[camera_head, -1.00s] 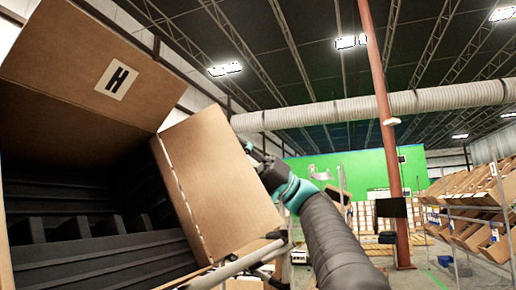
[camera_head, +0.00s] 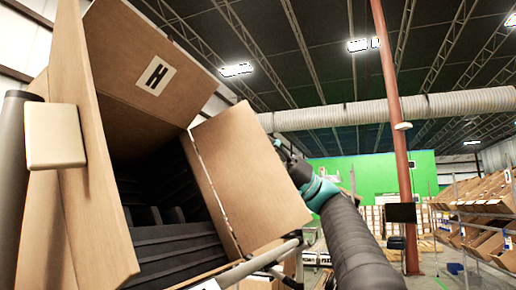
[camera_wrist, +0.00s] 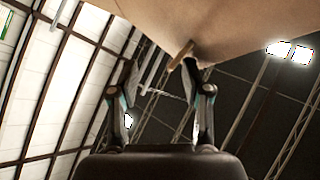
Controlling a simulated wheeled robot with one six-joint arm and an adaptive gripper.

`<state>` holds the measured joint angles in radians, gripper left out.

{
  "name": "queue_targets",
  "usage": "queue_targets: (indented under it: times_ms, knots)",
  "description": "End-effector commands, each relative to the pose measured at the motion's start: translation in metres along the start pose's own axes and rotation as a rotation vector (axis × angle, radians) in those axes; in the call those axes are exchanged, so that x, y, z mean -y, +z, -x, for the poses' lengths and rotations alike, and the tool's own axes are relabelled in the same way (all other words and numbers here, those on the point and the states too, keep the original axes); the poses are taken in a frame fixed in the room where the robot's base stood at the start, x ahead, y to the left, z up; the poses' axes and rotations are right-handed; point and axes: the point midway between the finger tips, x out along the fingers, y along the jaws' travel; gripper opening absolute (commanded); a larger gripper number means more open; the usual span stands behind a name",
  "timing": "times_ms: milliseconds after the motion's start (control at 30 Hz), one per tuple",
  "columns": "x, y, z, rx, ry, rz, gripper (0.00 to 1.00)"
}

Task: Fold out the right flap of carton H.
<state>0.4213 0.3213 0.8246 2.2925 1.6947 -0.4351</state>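Carton H (camera_head: 122,108) is tilted and open toward me, with dark ribbed trays inside. Its top flap carries the H label (camera_head: 157,75) and stands raised. The right flap (camera_head: 252,178) stands out from the right side of the opening, its broad face toward me. My gripper (camera_head: 281,150) is at the outer edge of this flap, partly hidden behind it. In the wrist view, my gripper (camera_wrist: 160,75) has its fingers apart. A brown cardboard panel (camera_wrist: 200,20) spans the top, with a narrow edge close to the right finger. I cannot tell whether they touch.
The left flap (camera_head: 95,170) stands upright, with a pale block (camera_head: 54,136) in front of it. A metal rail (camera_head: 255,265) runs below the carton. A red column (camera_head: 392,130) and shelves of cartons (camera_head: 485,215) stand farther right.

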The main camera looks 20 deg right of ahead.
Motion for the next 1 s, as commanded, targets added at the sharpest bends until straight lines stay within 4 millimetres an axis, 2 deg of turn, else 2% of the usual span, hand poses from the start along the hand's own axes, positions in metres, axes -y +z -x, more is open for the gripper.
queue_targets:
  times_ms: [167,267,700,800,1000]
  knots:
    - [-0.004,0.003,0.004,0.008,0.004,-0.004,0.31]
    - [-0.005,0.003,0.014,0.006,0.005,-0.004,0.31]
    - [0.001,-0.001,0.097,-0.003,0.003,0.001,0.31]
    - [0.002,-0.001,0.110,-0.004,0.002,0.001,0.31]
    - [0.002,-0.001,0.121,-0.002,-0.001,0.001,0.31]
